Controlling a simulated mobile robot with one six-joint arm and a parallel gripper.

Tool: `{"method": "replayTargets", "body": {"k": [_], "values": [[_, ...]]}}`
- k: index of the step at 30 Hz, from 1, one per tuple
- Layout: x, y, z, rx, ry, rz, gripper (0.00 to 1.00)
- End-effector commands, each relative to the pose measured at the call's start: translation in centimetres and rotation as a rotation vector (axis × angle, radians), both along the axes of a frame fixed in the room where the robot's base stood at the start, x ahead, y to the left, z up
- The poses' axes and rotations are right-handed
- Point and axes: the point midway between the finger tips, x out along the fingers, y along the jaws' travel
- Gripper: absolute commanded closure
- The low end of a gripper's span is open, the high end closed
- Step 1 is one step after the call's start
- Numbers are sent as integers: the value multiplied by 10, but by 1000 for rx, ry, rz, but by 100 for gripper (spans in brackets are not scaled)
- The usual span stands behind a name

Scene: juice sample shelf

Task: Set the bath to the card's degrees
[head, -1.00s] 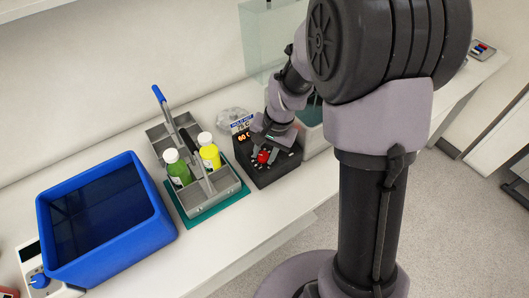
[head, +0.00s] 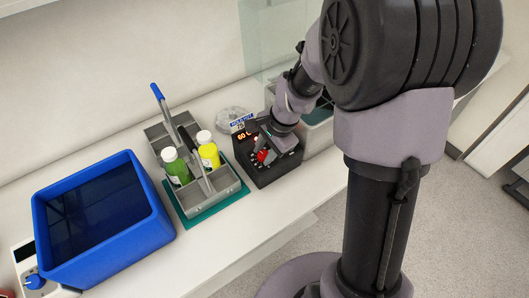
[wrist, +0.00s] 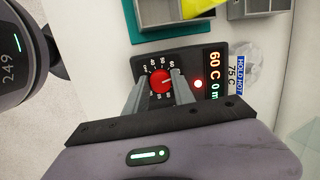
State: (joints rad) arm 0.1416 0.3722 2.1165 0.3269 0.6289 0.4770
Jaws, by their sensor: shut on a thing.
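The black control box (head: 278,173) stands on the bench. Its display (wrist: 214,72) reads 60 C, with a 0 and a partly cut-off letter beside it. A red knob (wrist: 160,81) with a ring of numbers sits on its face, and a red light (wrist: 197,84) glows beside the knob. The card (wrist: 236,73) behind the display reads HOLD HOT 75 C; it also shows in the head view (head: 242,121). My gripper (wrist: 160,90) is shut on the red knob, one finger on each side. In the head view my gripper (head: 264,151) partly hides the box.
A grey caddy (head: 228,184) with a green and a yellow bottle stands on a teal mat left of the box. A large blue tub (head: 160,235) is farther left. A grey tank (head: 318,138) stands right of the box. The bench front (head: 250,225) is clear.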

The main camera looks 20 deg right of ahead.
Motion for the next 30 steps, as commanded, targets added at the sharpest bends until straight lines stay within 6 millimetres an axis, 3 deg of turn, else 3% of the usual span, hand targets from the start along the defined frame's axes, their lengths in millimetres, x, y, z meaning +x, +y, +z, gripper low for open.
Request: {"method": "replayTargets", "body": {"k": [30], "values": [[0,0,1,217,71,-853,100]]}}
